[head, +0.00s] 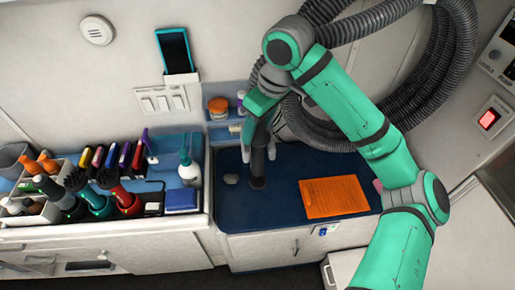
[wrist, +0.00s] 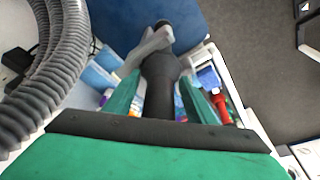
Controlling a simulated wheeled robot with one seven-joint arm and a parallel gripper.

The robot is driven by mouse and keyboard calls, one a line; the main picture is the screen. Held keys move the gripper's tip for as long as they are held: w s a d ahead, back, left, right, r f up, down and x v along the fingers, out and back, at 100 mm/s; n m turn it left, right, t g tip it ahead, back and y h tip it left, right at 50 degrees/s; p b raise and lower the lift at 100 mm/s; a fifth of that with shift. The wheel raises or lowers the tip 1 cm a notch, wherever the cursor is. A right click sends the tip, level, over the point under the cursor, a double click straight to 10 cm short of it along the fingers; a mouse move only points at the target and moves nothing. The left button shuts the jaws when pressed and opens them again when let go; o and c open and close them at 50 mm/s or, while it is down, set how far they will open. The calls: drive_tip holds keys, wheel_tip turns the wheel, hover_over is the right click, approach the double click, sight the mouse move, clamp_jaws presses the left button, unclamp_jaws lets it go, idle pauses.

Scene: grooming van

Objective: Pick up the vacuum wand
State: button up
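The vacuum wand (head: 258,168) is a dark tube standing roughly upright on the blue counter top. In the wrist view the wand (wrist: 160,95) runs away from my palm, between my two green fingers, and widens near their tips. My gripper (wrist: 161,80) is around it, with small gaps beside the narrow part. At the wide part the fingertips look very close to it; I cannot tell whether they press on it. A grey hooked piece (wrist: 150,45) sits by the wand farther out. In the head view my gripper (head: 256,128) is partly hidden.
A thick grey hose (head: 425,75) coils behind my arm. Grooming tools and a spray bottle (head: 188,168) crowd the left counter.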

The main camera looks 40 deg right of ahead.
drive_tip(key=shift+r, duration=0.15)
drive_tip(key=shift+c, duration=0.2)
drive_tip(key=shift+r, duration=1.75)
drive_tip(key=s+a, duration=0.9)
drive_tip(key=s, duration=0.6)
drive_tip(key=shift+s+a, duration=0.2)
drive_tip(key=shift+w+f, duration=0.1)
drive_tip(key=shift+f, duration=0.05)
